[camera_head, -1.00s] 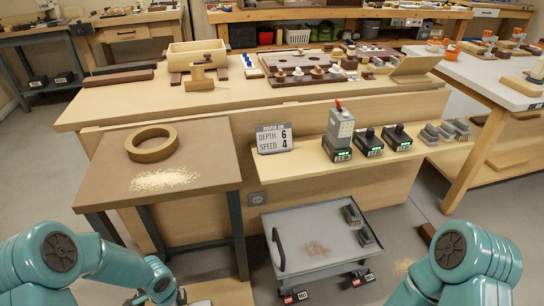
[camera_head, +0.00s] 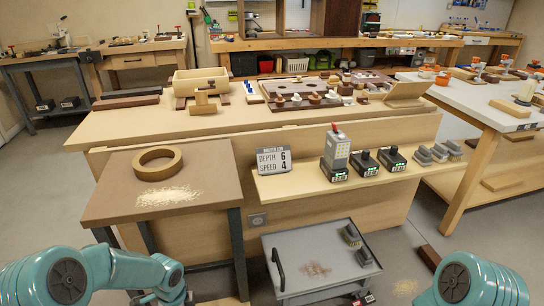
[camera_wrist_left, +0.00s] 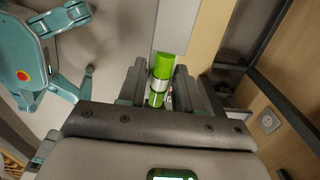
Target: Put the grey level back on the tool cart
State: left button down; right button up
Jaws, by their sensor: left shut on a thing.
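In the left wrist view my left gripper (camera_wrist_left: 160,82) is shut around a green section of a long, straight bar. The bar's grey part shows beyond the fingers and looks to be the grey level (camera_wrist_left: 177,26); its far end is out of the picture. The tool cart (camera_head: 292,247) is a low grey cart with a dark handle, at the bottom middle of the head view. Its top bears small grey blocks along the right side and a brownish dust patch. Neither gripper shows in the head view; my right gripper is hidden below its edge.
A brown side table (camera_head: 115,200) with a tape-like ring (camera_head: 158,163) and sawdust stands left of the cart. The wooden bench (camera_head: 270,120), with a low shelf (camera_head: 290,187) of chargers, stands behind the cart. A dark block (camera_head: 429,257) lies on the floor right of it.

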pick_arm(q)
jog(key=w+d+r+n, duration=0.2)
jog(key=w+r+n, duration=0.1)
jog(key=r, duration=0.6)
jog(key=w+d+r+n, duration=0.2)
jog(key=w+r, duration=0.1)
jog(key=r, duration=0.5)
jog(key=s+r+n+p, duration=0.4)
jog(key=r+n+p, duration=0.1)
jog(key=r+p, duration=0.5)
jog(key=s+r+n+p, duration=0.3)
jog(key=r+n+p, duration=0.3)
jog(key=r+p, duration=0.4)
jog(key=shift+s+d+p, duration=0.25)
jog(key=shift+s+p, duration=0.15)
jog(key=shift+p, duration=0.3)
